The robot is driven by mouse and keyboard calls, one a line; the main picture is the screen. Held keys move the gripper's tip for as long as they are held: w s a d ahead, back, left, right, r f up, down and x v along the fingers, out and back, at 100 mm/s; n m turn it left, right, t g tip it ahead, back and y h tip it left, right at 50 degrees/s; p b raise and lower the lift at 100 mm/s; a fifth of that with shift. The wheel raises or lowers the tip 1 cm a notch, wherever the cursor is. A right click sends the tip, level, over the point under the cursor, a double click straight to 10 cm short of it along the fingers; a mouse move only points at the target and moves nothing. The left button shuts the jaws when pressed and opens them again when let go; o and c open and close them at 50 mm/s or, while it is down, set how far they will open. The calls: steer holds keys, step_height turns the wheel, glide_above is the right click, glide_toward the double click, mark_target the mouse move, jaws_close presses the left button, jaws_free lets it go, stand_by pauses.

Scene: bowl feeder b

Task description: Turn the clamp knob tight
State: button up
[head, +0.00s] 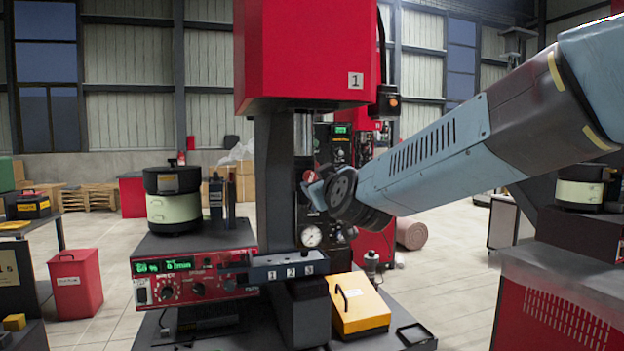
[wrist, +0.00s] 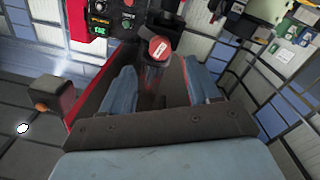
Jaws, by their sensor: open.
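A round red knob with a white mark (wrist: 160,48) sits on a dark mount in the wrist view; I take it for the clamp knob. It appears just beyond my fingertips, roughly centred between them. In the head view a small red disc (head: 309,176), probably the same knob, shows on the press beside my gripper, partly hidden by it. My gripper (wrist: 160,68) has its two blue fingers apart with nothing held. It also shows in the head view (head: 318,192), reaching in from the right. I cannot tell whether a finger touches the knob.
The red press head (head: 305,55) stands above my gripper and its dark column (head: 273,180) to the left. A pressure gauge (head: 311,236) is just below. A red control box (head: 190,278), a bowl feeder (head: 173,207) and a yellow box (head: 357,304) stand lower down.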

mark_target(311, 177)
steer(key=x, duration=0.7)
steer(key=shift+w, duration=0.15)
steer(key=c, duration=1)
steer(key=shift+c, duration=0.2)
